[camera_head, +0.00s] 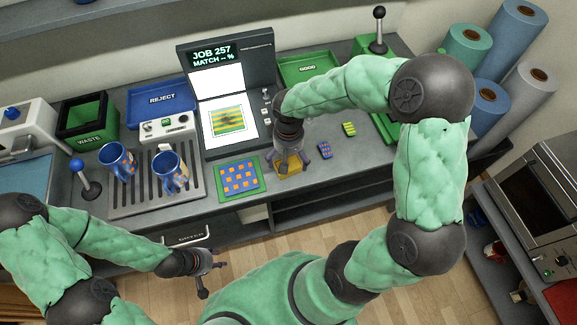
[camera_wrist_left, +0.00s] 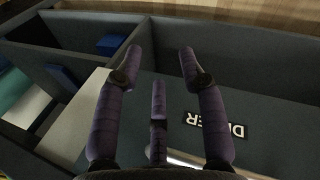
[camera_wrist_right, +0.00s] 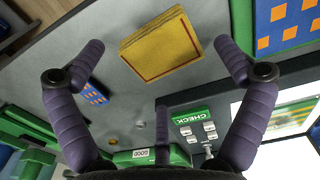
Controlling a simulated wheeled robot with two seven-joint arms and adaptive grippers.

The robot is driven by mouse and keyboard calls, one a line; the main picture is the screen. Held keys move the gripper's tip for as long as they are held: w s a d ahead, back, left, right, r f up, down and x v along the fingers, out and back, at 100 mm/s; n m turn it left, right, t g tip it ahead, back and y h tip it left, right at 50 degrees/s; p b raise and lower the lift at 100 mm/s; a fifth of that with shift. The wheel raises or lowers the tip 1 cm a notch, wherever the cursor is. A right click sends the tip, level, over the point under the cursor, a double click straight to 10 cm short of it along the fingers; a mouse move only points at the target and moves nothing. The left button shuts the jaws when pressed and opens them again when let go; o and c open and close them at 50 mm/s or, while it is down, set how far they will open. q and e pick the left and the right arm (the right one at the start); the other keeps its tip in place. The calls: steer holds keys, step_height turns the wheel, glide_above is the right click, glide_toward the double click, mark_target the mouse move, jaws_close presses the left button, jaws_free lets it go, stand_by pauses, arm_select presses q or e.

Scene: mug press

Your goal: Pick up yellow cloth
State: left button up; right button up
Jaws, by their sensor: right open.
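The yellow cloth (camera_head: 292,166) is a folded square lying on the grey counter, right of the green mat with the blue and orange checked piece. My right gripper (camera_head: 290,158) is above it, pointing down, and partly covers it in the head view. In the right wrist view the cloth (camera_wrist_right: 160,48) lies between the spread fingers of the right gripper (camera_wrist_right: 158,60), which is open and empty; no finger visibly touches the cloth. My left gripper (camera_head: 208,270) is open and empty, in front of the counter; its fingers (camera_wrist_left: 159,60) also show in the left wrist view.
The checked piece (camera_head: 240,180) lies left of the cloth. Two blue mugs (camera_head: 118,163) stand on the ribbed tray (camera_head: 144,192). The screen stand (camera_head: 225,60) is behind, and small blue (camera_head: 325,150) and green (camera_head: 348,129) patches lie to the right.

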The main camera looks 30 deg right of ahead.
step_height(320, 180, down, 4)
steer(key=shift+w+r+b, duration=0.1)
steer(key=shift+w+b, duration=0.05)
steer(key=shift+b, duration=0.35)
steer(key=shift+c, duration=0.3)
steer(key=c, duration=1.1)
steer(key=shift+c, duration=0.2)
steer(key=shift+r, duration=0.1)
